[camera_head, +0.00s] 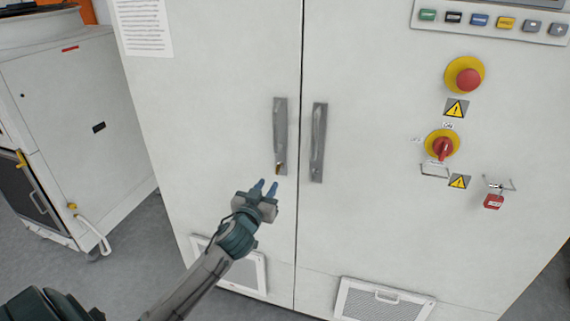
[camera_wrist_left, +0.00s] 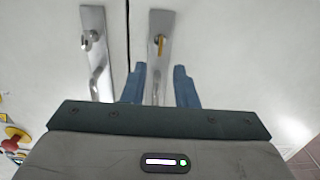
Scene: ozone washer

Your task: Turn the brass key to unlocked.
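The brass key (camera_head: 279,167) sits in the lower end of the left door handle plate (camera_head: 280,125) on a white cabinet. In the left wrist view the picture is turned over, and the key (camera_wrist_left: 161,45) shows as a small upright brass piece on the right-hand plate (camera_wrist_left: 157,22). My left gripper (camera_head: 265,187) is just below and slightly left of the key in the head view, apart from it. Its two blue fingers are open and empty, and in the wrist view the key lies beyond the gap between them (camera_wrist_left: 160,80). My right gripper is out of view.
A second handle (camera_head: 318,142) is on the right door, beside the seam. Further right are a red emergency button (camera_head: 468,79), a red-yellow rotary switch (camera_head: 442,148) and a red padlock (camera_head: 493,201). A grey-white unit (camera_head: 85,125) stands left. The door face around the key is flat and clear.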

